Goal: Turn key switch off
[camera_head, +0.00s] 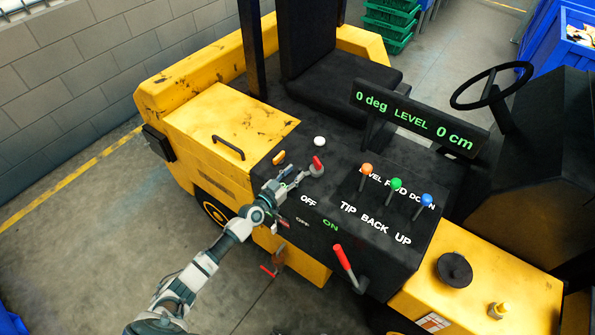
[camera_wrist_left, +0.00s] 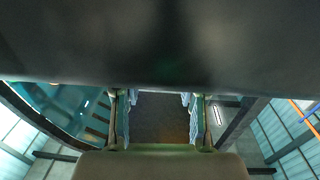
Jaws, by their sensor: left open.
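My left gripper (camera_head: 293,181) reaches in from the left over the black control panel (camera_head: 330,185) of a yellow vehicle. Its fingers are apart, and the left wrist view shows nothing clearly held between them (camera_wrist_left: 160,118). A red-handled switch with a round grey base (camera_head: 317,167) sits just beyond the fingertips; I cannot tell whether they touch. White "OFF" lettering is printed just right of the gripper. Smaller "OFF" and green "ON" labels are on the panel's front side. A small red part (camera_head: 283,222) shows below the wrist; I cannot tell which part is the key. My right gripper is not seen.
A white button (camera_head: 319,141) and a yellow knob (camera_head: 278,157) are close behind the gripper. Orange (camera_head: 366,170), green (camera_head: 396,184) and blue (camera_head: 427,200) levers stand to the right. A red-handled lever (camera_head: 345,262) sticks out at the panel's front. A display (camera_head: 418,117) stands behind.

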